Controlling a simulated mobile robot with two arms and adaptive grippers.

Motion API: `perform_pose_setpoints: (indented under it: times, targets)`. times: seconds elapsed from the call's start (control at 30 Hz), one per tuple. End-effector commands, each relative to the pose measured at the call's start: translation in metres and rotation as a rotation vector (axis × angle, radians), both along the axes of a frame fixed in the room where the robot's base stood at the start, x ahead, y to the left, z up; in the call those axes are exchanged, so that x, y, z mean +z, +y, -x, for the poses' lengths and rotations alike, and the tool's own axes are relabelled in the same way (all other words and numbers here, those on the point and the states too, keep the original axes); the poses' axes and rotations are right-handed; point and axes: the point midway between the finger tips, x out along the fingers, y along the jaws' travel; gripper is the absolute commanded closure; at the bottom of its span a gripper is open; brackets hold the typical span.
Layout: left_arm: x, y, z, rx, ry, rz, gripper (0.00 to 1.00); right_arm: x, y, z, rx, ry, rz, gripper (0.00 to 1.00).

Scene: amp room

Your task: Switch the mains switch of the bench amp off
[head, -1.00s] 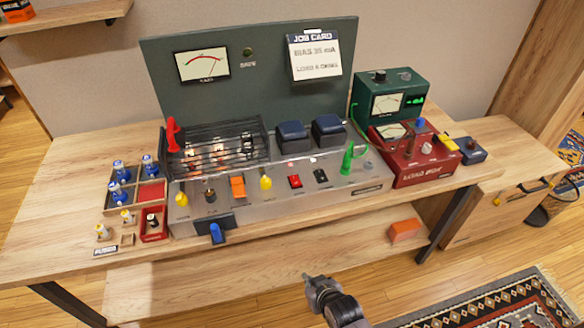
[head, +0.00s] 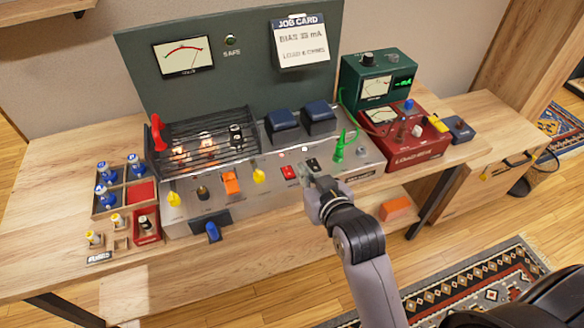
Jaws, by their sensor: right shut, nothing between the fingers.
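The bench amp (head: 190,222) stands on the wooden bench, with a sloping grey front panel. Glowing tubes (head: 207,143) show inside the wire cage. My left gripper is not in view.
A red load box (head: 418,150) and a green meter box (head: 378,78) stand right of the amp. A green clip (head: 339,146) with its lead is close right of my gripper.

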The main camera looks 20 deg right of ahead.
Motion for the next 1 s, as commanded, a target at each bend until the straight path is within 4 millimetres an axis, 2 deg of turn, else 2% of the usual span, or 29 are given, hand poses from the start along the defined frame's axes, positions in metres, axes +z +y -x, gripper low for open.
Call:
perform_pose_setpoints:
  times: [0.13, 0.23, 0.63, 0.7, 0.8, 1.0]
  targets:
    - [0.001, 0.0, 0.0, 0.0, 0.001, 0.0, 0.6, -0.002, 0.0, -0.007, 0.0, 0.0, 0.0, 1.0]
    - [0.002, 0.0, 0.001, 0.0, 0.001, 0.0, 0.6, -0.007, 0.001, -0.02, 0.001, -0.001, 0.0, 1.0]
    - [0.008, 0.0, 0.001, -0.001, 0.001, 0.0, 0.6, -0.036, 0.004, -0.097, 0.001, 0.0, 0.0, 1.0]
    - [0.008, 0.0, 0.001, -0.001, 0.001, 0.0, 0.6, -0.052, 0.003, -0.092, 0.001, 0.006, 0.0, 1.0]
    - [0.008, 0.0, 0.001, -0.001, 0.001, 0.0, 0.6, -0.064, 0.003, -0.09, 0.0, 0.004, 0.0, 1.0]
    - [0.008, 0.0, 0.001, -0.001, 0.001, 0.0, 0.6, -0.076, 0.003, -0.089, 0.0, 0.001, 0.0, 1.0]
